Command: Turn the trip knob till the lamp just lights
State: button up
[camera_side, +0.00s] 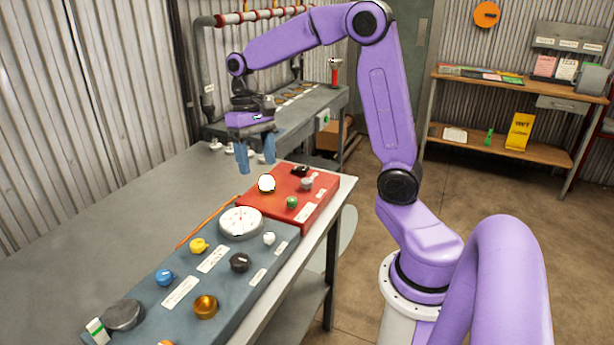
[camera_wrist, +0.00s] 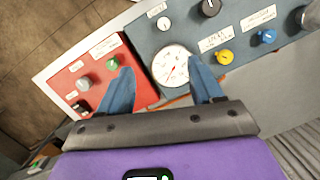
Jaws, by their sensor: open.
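My gripper (camera_side: 257,166) is open and empty, its blue fingers pointing down above the far end of the bench. It also shows in the wrist view (camera_wrist: 160,68). Below it is a red box (camera_side: 318,212) with a bright white dome, seemingly the lamp (camera_side: 266,183), a green knob (camera_side: 292,202), a grey knob (camera_side: 307,184) and a small black part (camera_side: 299,170). The wrist view shows the green knob (camera_wrist: 113,63) and grey knob (camera_wrist: 84,84); the dome is hidden there. Labels are too small to read, so I cannot tell which is the trip knob.
A blue-grey panel (camera_side: 222,285) adjoins the red box. It carries a white dial gauge (camera_side: 240,222) and yellow (camera_side: 199,245), blue (camera_side: 165,277), black (camera_side: 240,262), white (camera_side: 269,239) and brass knobs (camera_side: 205,306).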

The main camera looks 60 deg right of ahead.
jog(key=w+d+m+y, duration=0.1)
jog(key=w+d+m, duration=0.15)
jog(key=d, duration=0.45)
jog(key=w+d+m+y, duration=0.1)
jog(key=d+m, duration=0.3)
jog(key=d, duration=0.4)
jog(key=m+t+y, duration=0.1)
jog(key=m, duration=0.5)
send_near(307, 180)
jog(key=x, duration=0.8)
jog(key=shift+a+f, duration=0.2)
jog(key=shift+f, duration=0.05)
jog(key=c, duration=1.1)
jog(key=shift+n, duration=0.95)
jog(key=o, duration=1.1)
